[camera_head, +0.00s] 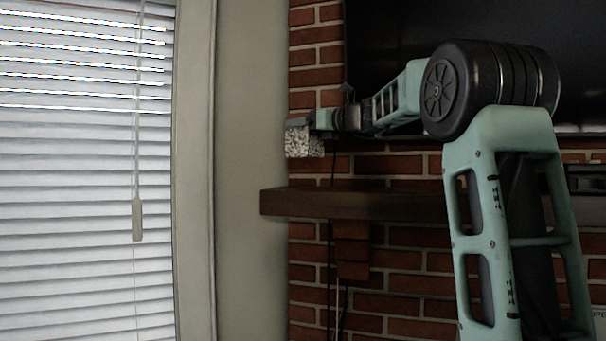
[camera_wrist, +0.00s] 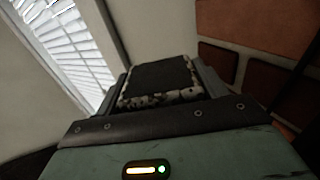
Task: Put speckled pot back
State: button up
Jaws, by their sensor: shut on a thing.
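The speckled pot (camera_head: 304,142) is a small black-and-white speckled block shape with a dark top. My gripper (camera_head: 305,124) is shut on it and holds it in the air above the left end of the wooden mantel shelf (camera_head: 350,204). A gap shows between the pot's underside and the shelf in the head view. In the wrist view the pot (camera_wrist: 160,82) sits between the two fingers, its dark top and speckled rim showing. Its lower part is hidden there.
A red brick wall (camera_head: 400,290) stands behind the shelf, with a dark screen (camera_head: 390,45) above. A window with white blinds (camera_head: 70,190) and a pale wall corner (camera_head: 245,120) are at the left. Dark cords hang below the shelf. The visible left part of the shelf top looks clear.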

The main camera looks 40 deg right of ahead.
aim_at(316, 155)
jog(key=shift+f+p, duration=0.5)
jog(key=shift+f, duration=3.45)
jog(key=shift+f, duration=0.1)
jog(key=o, duration=1.2)
jog(key=shift+f, duration=0.1)
jog(key=shift+s, duration=0.35)
jog(key=s+b, duration=0.1)
jog(key=s, duration=0.2)
jog(key=s+d+b, duration=0.1)
jog(key=s+b, duration=0.1)
jog(key=s, duration=0.2)
jog(key=s+b, duration=0.2)
jog(key=s, duration=0.2)
jog(key=shift+s+d, duration=0.2)
jog(key=shift+d, duration=0.1)
